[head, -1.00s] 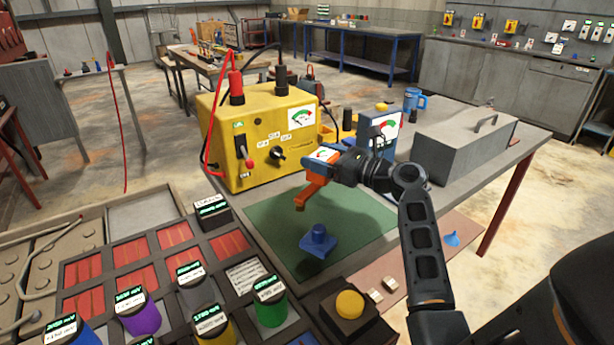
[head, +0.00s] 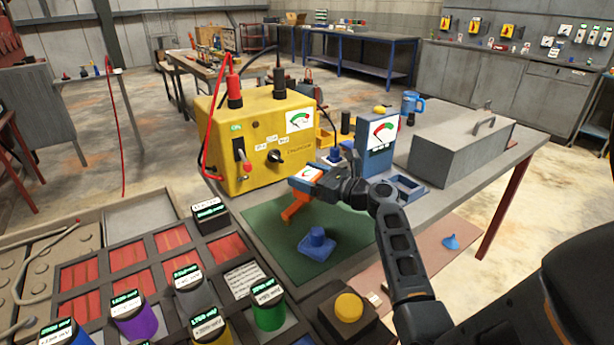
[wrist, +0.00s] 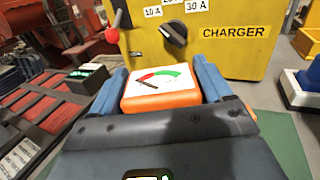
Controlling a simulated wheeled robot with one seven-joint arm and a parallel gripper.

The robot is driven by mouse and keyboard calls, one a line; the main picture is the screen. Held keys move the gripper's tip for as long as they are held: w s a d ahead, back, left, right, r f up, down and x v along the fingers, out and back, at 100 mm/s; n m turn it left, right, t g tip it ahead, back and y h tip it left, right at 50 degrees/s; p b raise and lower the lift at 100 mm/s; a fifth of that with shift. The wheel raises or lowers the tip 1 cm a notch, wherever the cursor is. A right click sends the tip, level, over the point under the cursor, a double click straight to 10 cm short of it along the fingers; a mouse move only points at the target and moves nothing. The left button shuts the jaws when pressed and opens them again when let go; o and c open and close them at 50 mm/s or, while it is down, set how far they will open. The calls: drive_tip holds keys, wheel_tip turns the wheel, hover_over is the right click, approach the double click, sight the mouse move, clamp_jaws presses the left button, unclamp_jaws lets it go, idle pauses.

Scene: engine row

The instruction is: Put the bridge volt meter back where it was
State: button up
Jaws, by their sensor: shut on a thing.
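The bridge volt meter is an orange body (head: 295,209) with a white face and a red-green dial. My gripper (head: 318,178) is shut on it and holds it above the green mat, in front of the yellow charger. In the wrist view the meter (wrist: 165,101) sits between the two blue fingers, dial facing the camera. A blue base with a round knob (head: 317,243) lies on the green mat (head: 272,227), below the meter and apart from it.
The yellow charger (head: 258,150) stands close behind the meter. A blue box with a dial (head: 379,135), an open blue tray (head: 407,187) and a grey case (head: 462,145) stand to the right. A rack of coloured cells (head: 185,280) lies front left. A yellow button (head: 349,307) is in front.

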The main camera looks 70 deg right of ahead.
drive_tip(key=shift+f, duration=0.1)
drive_tip(key=o, duration=1.3)
drive_tip(key=s, duration=0.4)
drive_tip(key=s+a, duration=0.1)
drive_tip(key=s, duration=0.3)
drive_tip(key=s+a, duration=0.1)
drive_tip(key=s, duration=0.3)
drive_tip(key=shift+b, duration=0.4)
